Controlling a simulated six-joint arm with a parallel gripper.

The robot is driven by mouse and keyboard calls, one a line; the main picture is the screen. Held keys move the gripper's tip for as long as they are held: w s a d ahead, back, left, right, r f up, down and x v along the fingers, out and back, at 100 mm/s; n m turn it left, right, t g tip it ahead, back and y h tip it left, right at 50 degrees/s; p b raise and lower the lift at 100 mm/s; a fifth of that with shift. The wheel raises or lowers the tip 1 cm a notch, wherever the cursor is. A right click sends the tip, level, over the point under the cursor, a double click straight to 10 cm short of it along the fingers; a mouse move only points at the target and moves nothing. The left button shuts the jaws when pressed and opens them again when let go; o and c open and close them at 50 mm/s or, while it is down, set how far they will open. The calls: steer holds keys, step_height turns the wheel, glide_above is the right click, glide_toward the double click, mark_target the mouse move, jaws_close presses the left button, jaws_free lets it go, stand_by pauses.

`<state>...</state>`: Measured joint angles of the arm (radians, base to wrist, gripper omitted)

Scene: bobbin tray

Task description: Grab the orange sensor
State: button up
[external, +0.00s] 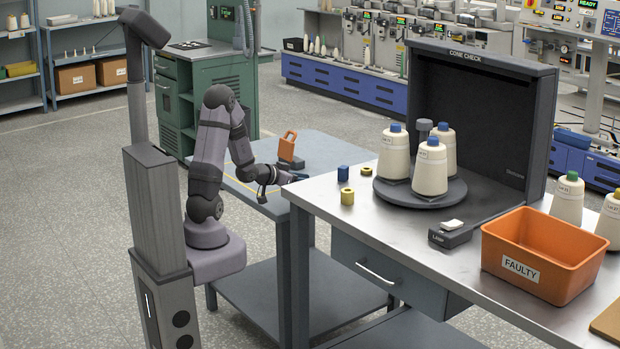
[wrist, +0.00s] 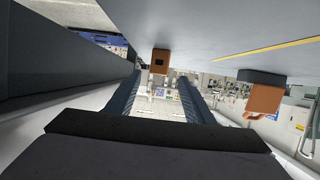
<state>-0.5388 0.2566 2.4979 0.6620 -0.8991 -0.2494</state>
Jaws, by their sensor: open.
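In the wrist view, where the scene appears upside down, a small orange block with a dark square on its face (wrist: 160,62) stands on the grey table. It looks like the orange sensor. It is ahead of my gripper (wrist: 158,92), in line with the gap between the two fingers. My gripper is open, with nothing between its fingers. In the external view my gripper (external: 291,178) is low over the blue-grey table (external: 325,150), pointing right. I cannot make out the small block there; the steel bench or my gripper may hide it.
A larger orange piece on a dark base (external: 287,147) stands on the same table behind my gripper; the wrist view shows it at right (wrist: 265,100). The steel bench (external: 400,230) edge is close to my fingertips, bearing cones (external: 431,170) and an orange FAULTY bin (external: 540,255).

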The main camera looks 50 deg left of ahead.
steer(key=shift+x, duration=3.25)
steer(key=shift+d, duration=0.1)
steer(key=c, duration=1.1)
